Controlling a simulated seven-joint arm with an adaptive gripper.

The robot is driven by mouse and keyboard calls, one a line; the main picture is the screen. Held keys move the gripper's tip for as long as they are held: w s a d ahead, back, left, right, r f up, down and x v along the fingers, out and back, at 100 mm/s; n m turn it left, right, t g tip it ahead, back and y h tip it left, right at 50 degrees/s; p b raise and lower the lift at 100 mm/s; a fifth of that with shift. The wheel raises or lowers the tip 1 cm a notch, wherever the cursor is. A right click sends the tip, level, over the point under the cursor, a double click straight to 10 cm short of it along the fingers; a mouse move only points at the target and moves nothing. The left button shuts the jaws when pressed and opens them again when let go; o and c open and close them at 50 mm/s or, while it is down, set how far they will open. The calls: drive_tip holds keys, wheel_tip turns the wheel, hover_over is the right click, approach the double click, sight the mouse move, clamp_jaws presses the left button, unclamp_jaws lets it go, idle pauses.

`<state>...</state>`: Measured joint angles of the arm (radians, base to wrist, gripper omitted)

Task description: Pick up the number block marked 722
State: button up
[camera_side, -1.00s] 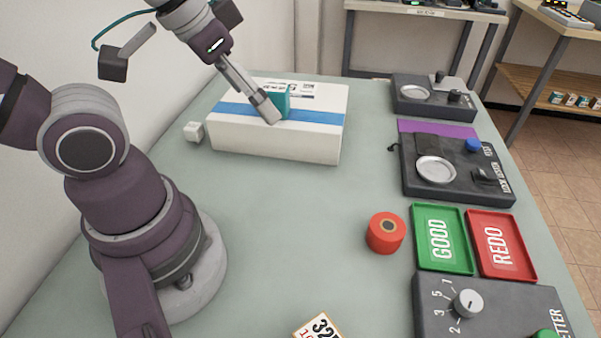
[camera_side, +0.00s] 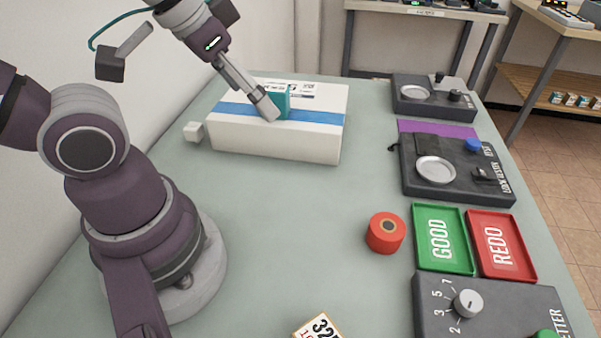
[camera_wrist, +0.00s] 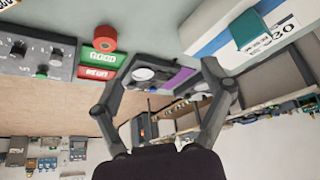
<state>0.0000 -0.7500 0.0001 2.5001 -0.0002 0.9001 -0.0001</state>
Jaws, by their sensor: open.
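No block with a readable 722 shows in either view. One number block (camera_side: 317,328) lies at the bottom edge of the side view, cut off by the frame; its visible black digits start with 32, with red digits below. My gripper (camera_side: 268,116) is at the top of the white box with a blue stripe (camera_side: 270,147), in front of a teal piece (camera_side: 283,100) there; I cannot tell whether they touch. In the wrist view my gripper (camera_wrist: 168,65) has its fingers spread with nothing between them. The teal piece (camera_wrist: 246,31) is to the right, outside the fingers.
A small white cube (camera_side: 193,132) is left of the box. A red roll (camera_side: 385,233) stands beside the green GOOD tray (camera_side: 458,262) and red REDO tray (camera_side: 526,272). Dark devices with dials line the right edge. The middle of the table is clear.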

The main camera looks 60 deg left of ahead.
drive_tip(key=shift+c, duration=0.2)
drive_tip(key=shift+c, duration=1)
drive_tip(key=n+g, duration=0.6)
drive_tip(key=n, duration=2)
hover_over(193, 126)
wheel_tip(193, 126, down, 8)
drive_tip(key=shift+n, duration=0.3)
wheel_tip(193, 126, down, 11)
drive_tip(key=shift+a+r, duration=0.1)
drive_tip(key=c, duration=1)
